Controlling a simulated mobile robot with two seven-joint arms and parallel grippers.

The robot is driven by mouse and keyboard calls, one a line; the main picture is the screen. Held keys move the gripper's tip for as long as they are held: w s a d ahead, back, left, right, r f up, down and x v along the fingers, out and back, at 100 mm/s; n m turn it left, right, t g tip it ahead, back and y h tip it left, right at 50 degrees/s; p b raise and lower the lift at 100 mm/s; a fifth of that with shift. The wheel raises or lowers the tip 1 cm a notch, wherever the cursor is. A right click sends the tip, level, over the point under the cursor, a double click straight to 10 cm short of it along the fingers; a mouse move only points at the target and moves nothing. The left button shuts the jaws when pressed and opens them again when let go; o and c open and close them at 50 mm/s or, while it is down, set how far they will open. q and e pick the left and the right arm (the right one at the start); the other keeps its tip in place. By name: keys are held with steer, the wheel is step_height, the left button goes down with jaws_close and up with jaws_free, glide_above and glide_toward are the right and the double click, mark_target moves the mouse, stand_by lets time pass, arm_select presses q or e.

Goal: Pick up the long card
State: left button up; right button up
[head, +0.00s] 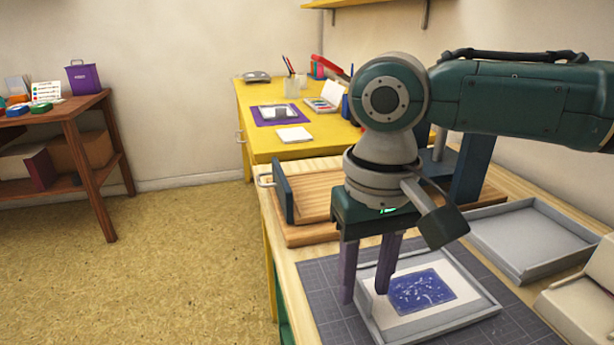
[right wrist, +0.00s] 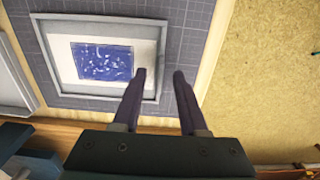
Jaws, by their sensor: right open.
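A white card with a blue speckled print (head: 421,291) lies flat in a shallow grey tray (head: 465,320) on a gridded dark mat. I cannot tell for sure that it is the long card. My right gripper (head: 366,297) is open and empty, its purple fingers pointing down near the tray's left side. In the right wrist view, the gripper (right wrist: 160,74) has its fingertips apart near the tray's side rim, and the card (right wrist: 102,62) lies beside them, on the left. One finger hides a little of the tray edge in the head view. My left gripper is out of view.
A second, empty grey tray (head: 532,238) stands at the right. A wooden press-like board with a blue upright plate (head: 283,192) is behind the mat (head: 333,316). A yellow desk (head: 260,138) with stationery stands further back. Open floor (head: 140,270) lies at the left.

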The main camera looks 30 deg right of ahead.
steer(key=shift+f, duration=0.85)
jaws_close()
steer(key=shift+r, duration=0.1)
stand_by(0.6)
